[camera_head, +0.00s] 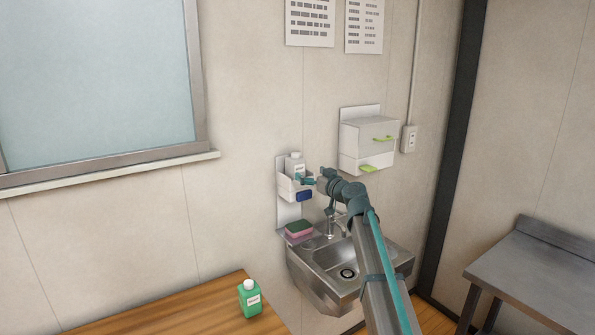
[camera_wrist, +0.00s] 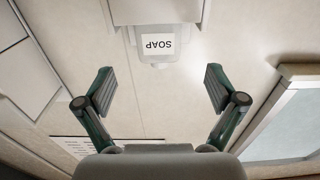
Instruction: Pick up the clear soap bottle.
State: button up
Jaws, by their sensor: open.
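The clear soap bottle (camera_head: 294,166), a pale bottle with a white label, stands upright in a white wall holder (camera_head: 284,186) above the sink's left side. In the wrist view, which is upside down, the bottle (camera_wrist: 160,58) shows its SOAP label and hangs from the top middle. Its lower part is hidden by the holder (camera_wrist: 155,12). My gripper (camera_wrist: 160,85) is open and empty, its fingers spread to either side of the bottle's line and apart from it. In the head view my gripper (camera_head: 308,182) is just right of the bottle.
A green bottle (camera_head: 250,299) stands on the wooden counter (camera_head: 180,309) at lower left. A pink and green sponge (camera_head: 299,229) lies by the metal sink (camera_head: 372,255). A white dispenser box (camera_head: 370,136) is on the wall to the right.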

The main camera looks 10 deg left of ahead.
aim_at(300, 167)
jog(key=p+x, duration=0.1)
jog(key=x, duration=0.4)
jog(key=shift+p, duration=0.35)
jog(key=p+x, duration=0.3)
jog(key=x, duration=0.1)
jog(key=shift+w, duration=0.2)
jog(key=shift+w+a+f, duration=0.15)
jog(key=shift+w+a, duration=0.2)
jog(key=c, duration=1.1)
jog(key=shift+c, duration=0.2)
